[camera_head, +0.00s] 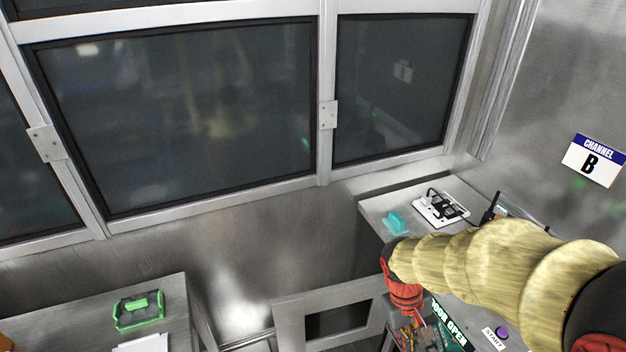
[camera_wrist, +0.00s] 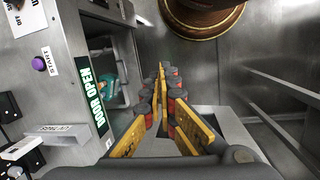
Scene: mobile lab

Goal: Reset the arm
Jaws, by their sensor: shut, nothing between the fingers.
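My gripper (camera_wrist: 160,75) shows in the wrist view with its yellow fingers closed together and nothing between them. In the head view my arm, in a tan ribbed sleeve, reaches in from the lower right. There my gripper (camera_head: 412,335) hangs below the red wrist at the bottom edge, partly cut off. It is beside the cabinet with the green "DOOR OPEN" sign (camera_head: 453,325), which also shows at the left in the wrist view (camera_wrist: 91,97).
A purple START button (camera_head: 501,333) is on the cabinet panel. A teal object (camera_head: 396,223) and a white plate with black fittings (camera_head: 441,207) lie on the metal counter. A green carrier (camera_head: 139,310) stands on the left table. Framed windows (camera_head: 180,110) line the wall behind.

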